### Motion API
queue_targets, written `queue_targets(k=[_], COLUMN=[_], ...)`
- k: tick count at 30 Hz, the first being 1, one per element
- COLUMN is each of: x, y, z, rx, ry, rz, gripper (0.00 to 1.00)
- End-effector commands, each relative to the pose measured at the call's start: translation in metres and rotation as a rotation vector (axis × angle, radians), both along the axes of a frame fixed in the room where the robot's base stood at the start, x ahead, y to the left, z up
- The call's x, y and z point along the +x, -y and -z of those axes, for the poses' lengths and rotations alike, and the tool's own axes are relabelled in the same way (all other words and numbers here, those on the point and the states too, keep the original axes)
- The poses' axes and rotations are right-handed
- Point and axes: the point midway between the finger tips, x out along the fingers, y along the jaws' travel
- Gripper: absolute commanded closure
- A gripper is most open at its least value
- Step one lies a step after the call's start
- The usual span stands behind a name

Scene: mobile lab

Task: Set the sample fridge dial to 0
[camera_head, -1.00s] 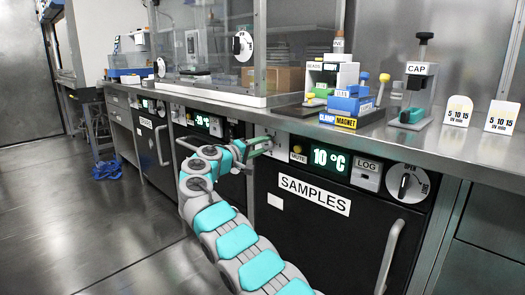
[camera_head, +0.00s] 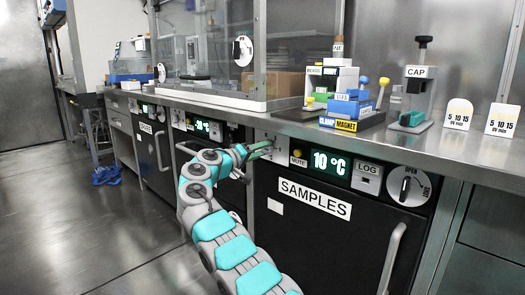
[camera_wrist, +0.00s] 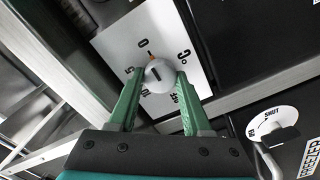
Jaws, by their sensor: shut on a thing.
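The sample fridge (camera_head: 330,235) is a black door marked SAMPLES, with a lit display (camera_head: 331,162) reading 10 °C. Its dial plate (camera_head: 280,151) sits at the left of the panel, partly hidden by my gripper (camera_head: 266,148). In the wrist view the white plate (camera_wrist: 120,45) carries 0, 5, 10 and °C marks. The round grey dial knob (camera_wrist: 160,74) has an orange pointer, which points close to the 0 mark. My gripper (camera_wrist: 158,80) is shut on the knob, one green finger on each side.
The SHUT/OPEN knob (camera_head: 408,186) and the door handle (camera_head: 391,258) are at the fridge's right. A freezer dial (camera_wrist: 272,124) shows in the wrist view. The steel counter (camera_head: 400,150) overhangs the panel.

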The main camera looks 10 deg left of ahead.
Motion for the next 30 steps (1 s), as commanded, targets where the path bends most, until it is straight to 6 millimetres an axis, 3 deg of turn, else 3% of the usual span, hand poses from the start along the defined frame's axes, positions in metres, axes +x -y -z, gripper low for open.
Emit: queue_targets(k=[1,9,20,30], x=[0.0,0.0,-0.005,-0.045], y=[0.001,0.001,-0.004,-0.035], z=[0.003,0.001,0.001,0.0], rx=[0.001,0.0,0.0,-0.001], ry=[-0.004,-0.002,-0.001,-0.001], rz=[0.004,0.001,0.001,0.0], gripper=[0.5,0.21,0.21,0.21])
